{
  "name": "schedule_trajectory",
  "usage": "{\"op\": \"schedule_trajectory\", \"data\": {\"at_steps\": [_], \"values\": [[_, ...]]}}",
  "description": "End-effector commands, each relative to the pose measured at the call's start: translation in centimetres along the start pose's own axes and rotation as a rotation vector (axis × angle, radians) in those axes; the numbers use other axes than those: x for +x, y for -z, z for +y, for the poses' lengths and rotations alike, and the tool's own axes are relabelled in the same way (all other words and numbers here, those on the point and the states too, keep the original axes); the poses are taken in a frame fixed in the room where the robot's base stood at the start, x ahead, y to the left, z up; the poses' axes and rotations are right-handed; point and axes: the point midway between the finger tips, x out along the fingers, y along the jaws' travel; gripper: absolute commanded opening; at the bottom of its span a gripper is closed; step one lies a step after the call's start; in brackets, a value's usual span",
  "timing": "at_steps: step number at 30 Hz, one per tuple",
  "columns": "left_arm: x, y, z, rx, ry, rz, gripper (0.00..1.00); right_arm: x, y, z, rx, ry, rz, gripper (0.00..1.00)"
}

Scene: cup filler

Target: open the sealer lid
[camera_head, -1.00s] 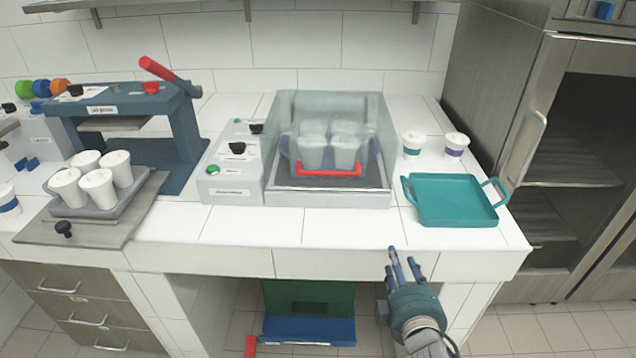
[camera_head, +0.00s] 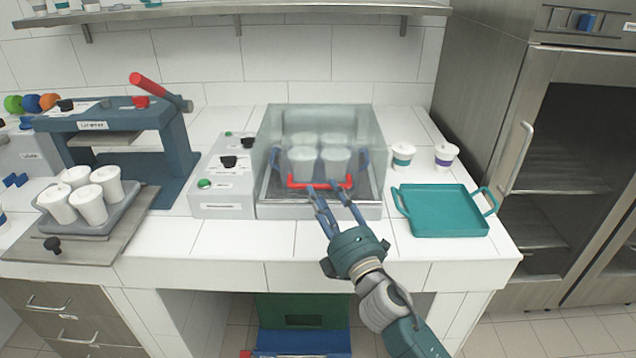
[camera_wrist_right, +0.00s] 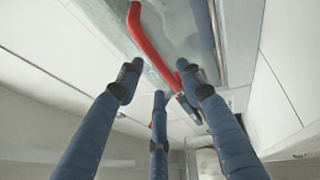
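The sealer stands mid-counter with a transparent box-shaped lid (camera_head: 368,130) that is down over a tray with several white cups (camera_head: 302,167). A red bar handle (camera_head: 300,184) runs along the lid's lower front edge; it also shows in the right wrist view (camera_wrist_right: 146,40). My right gripper (camera_head: 328,188) is open, its fingers spread and pointing at the handle from the front. Its fingertips overlap the handle in the head view; I cannot tell whether they touch it. In the wrist view the bar lies beyond the fingertips. My left gripper is not in view.
A control box (camera_head: 222,190) with knobs and a green button stands left of the lid. A teal tray (camera_head: 440,222) and two lidded cups (camera_head: 402,155) are at right. A lever machine with a red handle (camera_head: 150,87) and a tray of cups (camera_head: 88,203) are at left.

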Motion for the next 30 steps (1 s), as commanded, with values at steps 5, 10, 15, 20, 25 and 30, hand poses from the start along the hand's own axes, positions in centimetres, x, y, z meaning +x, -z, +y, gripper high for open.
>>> {"op": "schedule_trajectory", "data": {"at_steps": [5,10,15,20,25,30], "values": [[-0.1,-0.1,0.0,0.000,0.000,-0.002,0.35,2.9,0.0,0.1,0.000,-0.001,-0.001,0.37],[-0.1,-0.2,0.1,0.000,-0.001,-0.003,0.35,4.1,-0.1,0.0,0.000,0.001,-0.001,0.37],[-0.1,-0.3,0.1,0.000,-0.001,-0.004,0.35,4.2,0.0,-0.1,0.001,0.001,-0.001,0.37],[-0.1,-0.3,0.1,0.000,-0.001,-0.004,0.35,4.2,0.0,0.0,0.001,0.001,-0.001,0.31],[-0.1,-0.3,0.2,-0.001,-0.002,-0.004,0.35,4.2,0.0,-0.1,0.001,0.001,-0.001,0.00],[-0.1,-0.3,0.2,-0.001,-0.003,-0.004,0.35,4.2,0.0,-0.1,0.000,0.001,-0.001,0.00]]}}
